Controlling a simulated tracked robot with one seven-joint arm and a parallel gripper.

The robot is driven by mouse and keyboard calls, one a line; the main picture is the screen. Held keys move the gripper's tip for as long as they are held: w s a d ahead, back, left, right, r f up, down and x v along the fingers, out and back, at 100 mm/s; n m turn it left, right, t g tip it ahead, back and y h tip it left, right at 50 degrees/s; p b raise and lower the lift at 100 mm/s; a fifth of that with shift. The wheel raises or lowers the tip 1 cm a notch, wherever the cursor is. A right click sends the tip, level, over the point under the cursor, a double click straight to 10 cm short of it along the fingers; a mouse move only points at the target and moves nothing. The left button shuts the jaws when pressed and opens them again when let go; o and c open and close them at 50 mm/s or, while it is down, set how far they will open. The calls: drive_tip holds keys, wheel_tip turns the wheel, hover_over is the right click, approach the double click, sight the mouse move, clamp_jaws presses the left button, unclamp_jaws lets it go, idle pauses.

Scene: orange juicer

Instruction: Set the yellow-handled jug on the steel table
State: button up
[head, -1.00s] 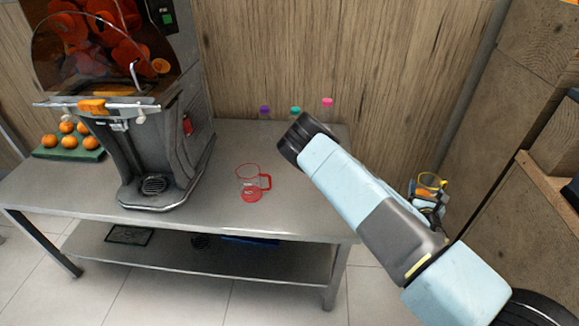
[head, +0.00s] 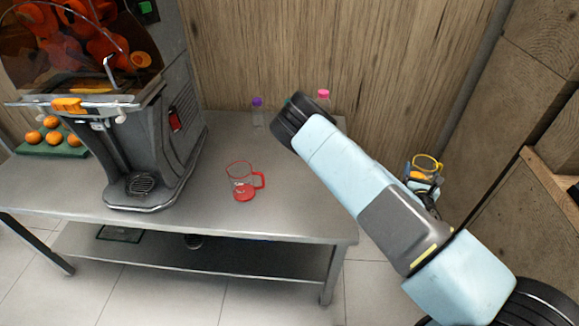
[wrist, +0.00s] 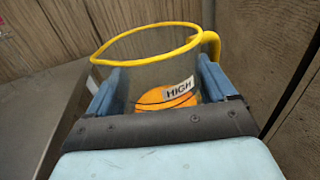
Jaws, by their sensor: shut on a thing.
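The yellow-handled jug (head: 427,163) is clear with a yellow rim and handle. It is in my gripper (head: 424,182), to the right of the steel table (head: 290,210) and clear of it. In the wrist view the jug (wrist: 150,45) sits between the two blue fingers of my gripper (wrist: 158,90), its rim facing up. An orange patch with a "HIGH" label shows inside or on it. My arm hides the table's back right corner and part of the gripper.
A red-handled jug (head: 243,182) stands mid-table. The juicer (head: 150,130) fills the table's left side, with oranges on a green tray (head: 60,148) beyond. Capped bottles (head: 257,112) stand at the back. The table's front right is bare. A wooden wall is close on the right.

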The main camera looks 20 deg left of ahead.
drive_tip(key=s+a+r+m+h, duration=0.1)
drive_tip(key=s+a+r, duration=0.15)
drive_tip(key=a, duration=0.45)
drive_tip(key=s+a+r, duration=0.1)
drive_tip(key=a+r, duration=0.3)
drive_tip(key=a, duration=0.3)
drive_tip(key=s+a+r+m+h, duration=0.1)
drive_tip(key=s+a+r, duration=0.1)
drive_tip(key=a+r, duration=0.35)
drive_tip(key=s+a+h, duration=0.2)
drive_tip(key=s+a, duration=1.6)
drive_tip(key=s, duration=0.4)
drive_tip(key=shift+m, duration=0.3)
drive_tip(key=shift+w+d+f, duration=0.75)
drive_tip(key=shift+w+f, duration=1.4)
drive_tip(key=shift+f, duration=0.15)
drive_tip(key=shift+w+d+f, duration=0.75)
drive_tip(key=shift+w+f, duration=1.35)
drive_tip(key=shift+f, duration=0.2)
drive_tip(key=shift+w+d+f, duration=0.75)
drive_tip(key=shift+w+f, duration=1.4)
drive_tip(key=shift+f, duration=0.15)
drive_tip(key=shift+f, duration=0.15)
